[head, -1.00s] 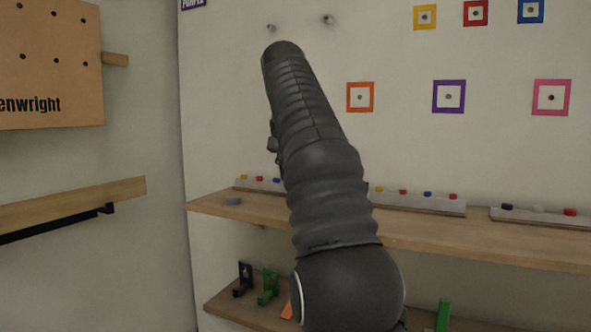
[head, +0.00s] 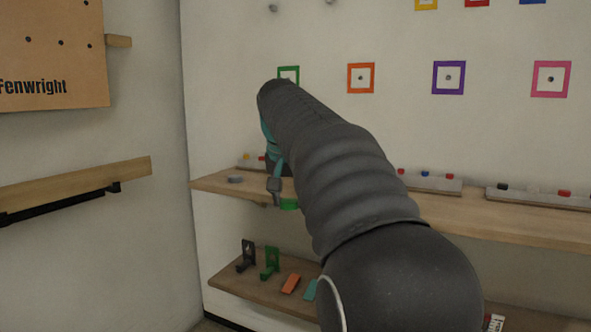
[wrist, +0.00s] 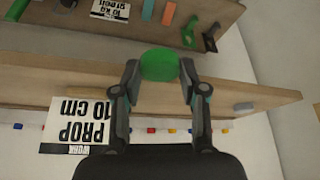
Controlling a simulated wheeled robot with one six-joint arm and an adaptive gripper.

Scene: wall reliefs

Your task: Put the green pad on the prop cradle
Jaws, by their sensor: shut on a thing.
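The green pad (wrist: 160,64) is a round green piece held between the two fingertips of my gripper (wrist: 159,72) in the wrist view. In the head view the pad (head: 289,204) shows beside my gripper (head: 277,192), near the upper shelf's front edge, partly hidden by my arm. My gripper is shut on the pad. An upside-down "PROP 10 cm" label (wrist: 77,125) shows in the wrist view. I cannot clearly pick out the prop cradle in either view.
The upper wooden shelf (head: 500,228) carries strips of coloured buttons and a grey disc (head: 235,179). The lower shelf (head: 228,285) holds a black bracket (head: 247,256), a green bracket (head: 270,263) and an orange block (head: 291,284). A wooden rail (head: 75,190) juts from the left wall.

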